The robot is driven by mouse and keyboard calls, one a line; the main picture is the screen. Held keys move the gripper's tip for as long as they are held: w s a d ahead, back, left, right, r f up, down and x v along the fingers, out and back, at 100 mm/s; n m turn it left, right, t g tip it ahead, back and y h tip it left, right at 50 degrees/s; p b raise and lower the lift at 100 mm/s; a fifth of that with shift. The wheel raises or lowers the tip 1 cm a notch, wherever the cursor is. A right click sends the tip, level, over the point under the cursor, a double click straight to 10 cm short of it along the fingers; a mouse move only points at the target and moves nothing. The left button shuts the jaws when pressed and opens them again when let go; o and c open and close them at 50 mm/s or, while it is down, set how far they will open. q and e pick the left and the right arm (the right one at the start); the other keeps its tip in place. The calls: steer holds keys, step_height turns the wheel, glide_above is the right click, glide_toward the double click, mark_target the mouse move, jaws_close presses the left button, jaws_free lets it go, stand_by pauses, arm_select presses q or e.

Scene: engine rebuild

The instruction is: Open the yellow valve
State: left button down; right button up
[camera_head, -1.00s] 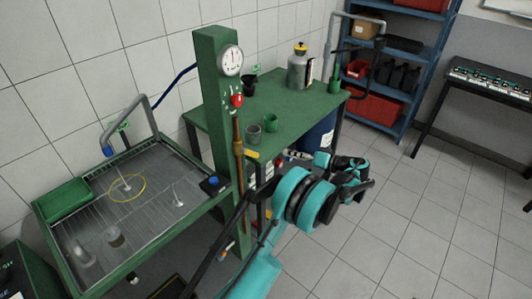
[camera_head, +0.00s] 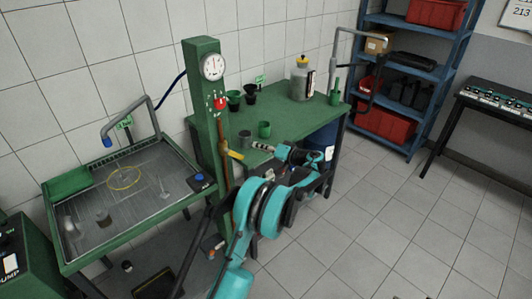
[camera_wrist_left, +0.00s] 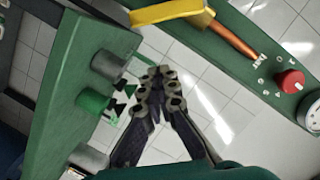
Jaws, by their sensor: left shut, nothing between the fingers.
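The yellow valve handle (camera_head: 235,155) sticks out to the right from the copper pipe on the green column in the head view. In the left wrist view the yellow handle (camera_wrist_left: 165,12) lies at the top edge, beyond my fingertips, beside the copper pipe (camera_wrist_left: 232,40). My left gripper (camera_head: 283,151) is to the right of the handle in the head view, in front of the green workbench. In the left wrist view my left gripper (camera_wrist_left: 160,85) is shut, empty and apart from the handle. My right gripper is not in view.
The column carries a red knob (camera_head: 220,103) and a gauge (camera_head: 213,67). The green workbench (camera_head: 290,120) bears cups, funnels and a canister (camera_head: 301,78). A wash tray (camera_head: 150,215) stands left of the column. Floor at the right is open.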

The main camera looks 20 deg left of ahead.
mark_target(234, 154)
arm_select(q)
steer(key=s+a+f+b, duration=0.2)
steer(key=a+f, duration=0.1)
steer(key=a, duration=0.1)
steer(key=shift+a+f, duration=0.2)
steer(key=shift+a, duration=0.1)
